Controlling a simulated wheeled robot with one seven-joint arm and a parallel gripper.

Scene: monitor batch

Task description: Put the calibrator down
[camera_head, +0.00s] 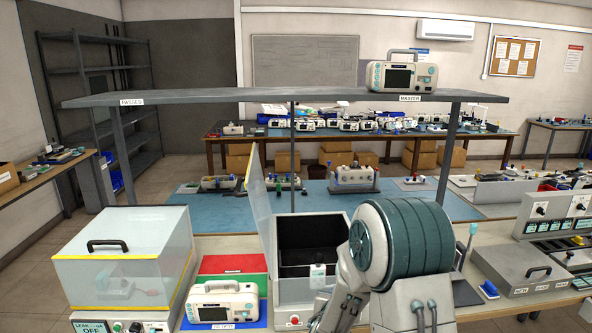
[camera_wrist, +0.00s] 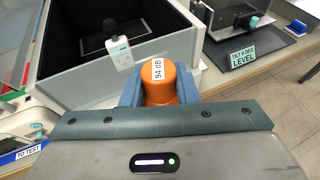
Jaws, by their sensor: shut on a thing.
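The calibrator (camera_wrist: 157,76) is an orange cylinder with a white "94 dB" label, seen in the wrist view. My gripper (camera_wrist: 159,90) is shut on it, with one blue finger on each side. It is held close to the near wall of a grey open-topped box (camera_wrist: 165,42) with a dark inside. A small white meter with a black ball tip (camera_wrist: 119,45) shows at that box. In the head view the box (camera_head: 293,290) stands with its clear lid up, and my arm hides the gripper and the calibrator.
A clear-lidded chamber (camera_head: 125,255) and a white monitor on a tray (camera_head: 222,302) stand to the left. A flat grey case (camera_head: 520,272) lies to the right. A shelf (camera_head: 270,95) spans above, carrying another monitor (camera_head: 402,75). A "LEVEL" plate (camera_wrist: 243,54) shows in the wrist view.

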